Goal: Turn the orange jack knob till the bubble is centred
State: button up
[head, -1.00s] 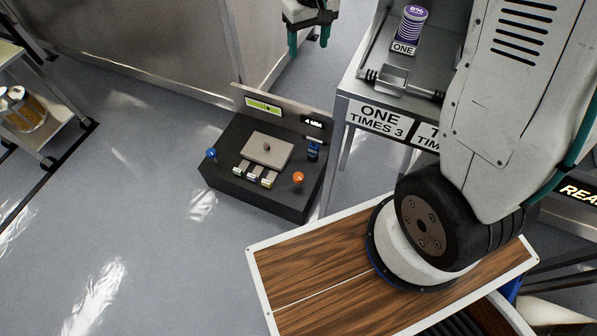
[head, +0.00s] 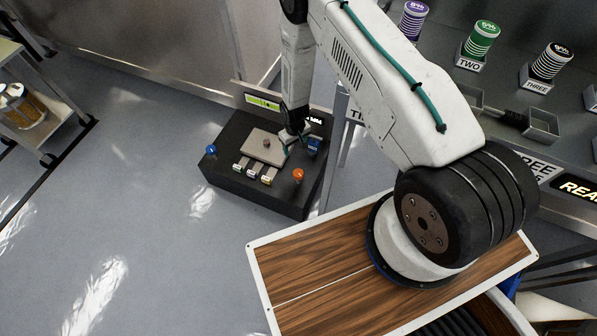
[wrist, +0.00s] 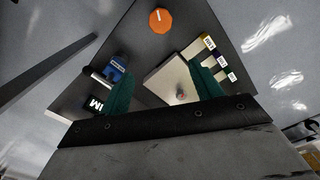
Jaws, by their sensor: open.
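The orange jack knob (head: 298,175) stands at the front right corner of the black box (head: 240,192). It also shows at the top of the wrist view (wrist: 160,20), with a pale mark on it. My gripper (head: 296,146) is over the right part of the box, behind the orange knob and near the blue block. In the wrist view its two green fingers are wide apart (wrist: 163,90) with nothing held between them; the orange knob lies beyond the fingertips. The level (head: 262,102) is a yellow-green strip at the back of the box; its bubble is too small to judge.
On the box are a metal plate (head: 262,146), a blue knob (head: 211,150) at left, a blue block (head: 314,145) at right and several small labelled tabs. A rack with coloured cans (head: 481,40) stands at right.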

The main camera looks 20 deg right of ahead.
send_over(298, 173)
notch_tip(298, 173, down, 8)
jog(key=shift+r, duration=0.2)
notch_tip(298, 173, down, 6)
jog(key=shift+f, duration=0.7)
jog(key=c, duration=1)
